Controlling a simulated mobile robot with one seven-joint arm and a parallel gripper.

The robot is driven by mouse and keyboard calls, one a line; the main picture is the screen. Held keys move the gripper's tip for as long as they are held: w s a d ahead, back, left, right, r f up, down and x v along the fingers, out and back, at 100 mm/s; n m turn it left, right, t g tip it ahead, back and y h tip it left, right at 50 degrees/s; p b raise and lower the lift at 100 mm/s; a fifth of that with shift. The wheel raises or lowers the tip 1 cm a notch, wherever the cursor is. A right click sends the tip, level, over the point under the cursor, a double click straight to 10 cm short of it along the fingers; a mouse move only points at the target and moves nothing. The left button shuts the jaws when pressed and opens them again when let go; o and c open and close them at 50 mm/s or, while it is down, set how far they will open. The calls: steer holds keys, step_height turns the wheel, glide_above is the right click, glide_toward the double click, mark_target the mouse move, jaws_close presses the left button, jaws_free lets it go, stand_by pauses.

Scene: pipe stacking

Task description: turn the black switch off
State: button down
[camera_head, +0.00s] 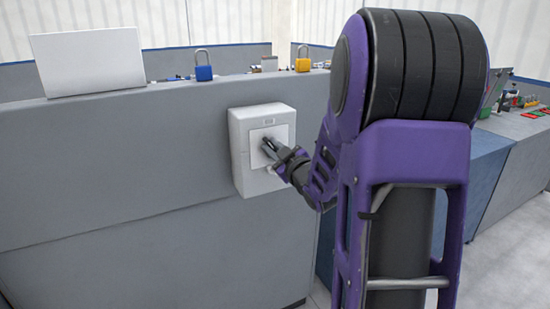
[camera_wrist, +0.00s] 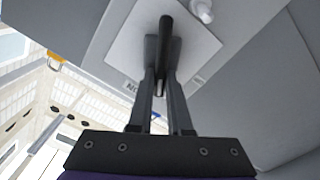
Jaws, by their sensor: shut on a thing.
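A white switch box (camera_head: 241,135) is mounted on the face of the grey partition. The black switch (camera_wrist: 166,32) is a short dark lever standing out from the box's square plate (camera_wrist: 128,55). My gripper (camera_head: 270,149) reaches the box from the right. In the wrist view, the two fingers of my gripper (camera_wrist: 163,52) stand on either side of the lever and are shut on it. In the head view the lever is mostly hidden by the fingers. Part of an "ON" label shows on the plate in the wrist view, upside down.
A small white knob (camera_wrist: 204,11) sits on the box near the plate. A blue padlock (camera_head: 203,72), a yellow padlock (camera_head: 303,65) and a white panel (camera_head: 88,62) stand on the partition's top. A blue-sided bench (camera_head: 490,165) with small parts is at the right.

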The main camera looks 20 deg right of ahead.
steer(key=n, duration=0.3)
steer(key=f+n, duration=0.1)
steer(key=n, duration=0.3)
steer(key=a+n, duration=0.1)
steer(key=n, duration=0.3)
steer(key=shift+a+f, duration=0.1)
steer(key=shift+f, duration=0.25)
steer(key=shift+n, duration=0.4)
steer(key=c, duration=0.8)
jaws_free()
steer(key=shift+f, duration=0.1)
steer(key=shift+c, duration=0.2)
steer(key=shift+s, duration=0.1)
